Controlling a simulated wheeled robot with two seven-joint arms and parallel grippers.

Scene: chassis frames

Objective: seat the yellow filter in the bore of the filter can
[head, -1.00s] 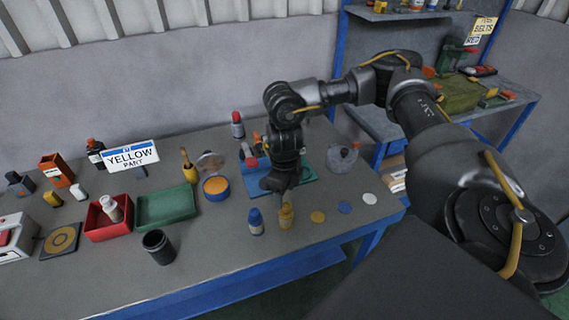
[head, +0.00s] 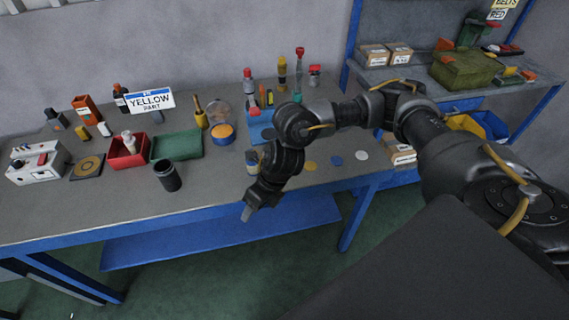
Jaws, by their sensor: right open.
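A small blue cylinder (head: 252,161) stands on the bench just left of my right arm. The yellow filter is not clearly visible; the yellow cylinder that stood right of the blue one is behind my right arm. My right gripper (head: 247,214) is open, pointing down at the bench's front edge, apart from the can and to its right. My left gripper is not in view.
A red tray (head: 115,160) holding a bottle and a green tray (head: 178,158) stand behind the can. A sign (head: 151,101) reads YELLOW PART. Yellow (head: 310,165), blue (head: 336,160) and white (head: 361,154) discs lie at right. The bench front left of my gripper is clear.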

